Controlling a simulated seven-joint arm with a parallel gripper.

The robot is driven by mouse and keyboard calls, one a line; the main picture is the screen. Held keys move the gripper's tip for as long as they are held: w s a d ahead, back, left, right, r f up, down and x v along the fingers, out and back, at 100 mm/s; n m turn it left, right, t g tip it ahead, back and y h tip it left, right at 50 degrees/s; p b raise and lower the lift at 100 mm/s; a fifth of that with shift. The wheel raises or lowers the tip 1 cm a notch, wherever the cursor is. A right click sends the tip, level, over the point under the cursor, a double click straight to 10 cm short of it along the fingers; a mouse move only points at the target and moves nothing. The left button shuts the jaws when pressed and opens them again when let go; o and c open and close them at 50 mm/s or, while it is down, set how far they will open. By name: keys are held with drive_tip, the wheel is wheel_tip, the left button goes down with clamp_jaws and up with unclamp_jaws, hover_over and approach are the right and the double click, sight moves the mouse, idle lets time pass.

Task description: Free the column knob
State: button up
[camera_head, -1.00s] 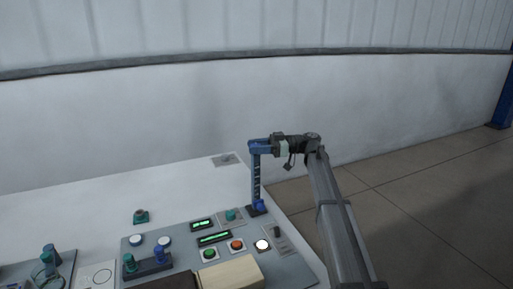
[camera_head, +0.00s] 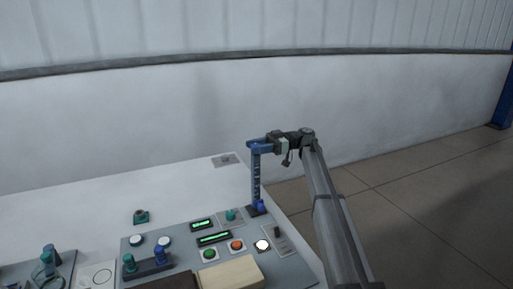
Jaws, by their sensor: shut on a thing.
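A blue upright column (camera_head: 256,182) stands at the right rear corner of the control panel. A small blue knob (camera_head: 260,205) shows low on its right side. My gripper (camera_head: 268,144) comes in from the right at the column's top and is shut on the blue top part (camera_head: 254,145) of the column. The fingers and the exact contact are too small to make out. The column looks upright.
The grey panel (camera_head: 292,268) carries buttons, lit green displays (camera_head: 213,238) and a beige block (camera_head: 232,274). The wall is behind; open floor (camera_head: 420,205) lies right.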

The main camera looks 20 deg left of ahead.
drive_tip(key=o, duration=0.9)
drive_tip(key=shift+s, duration=0.1)
drive_tip(key=shift+d, duration=0.1)
drive_tip(key=v, duration=0.7)
drive_tip(key=shift+d, duration=0.15)
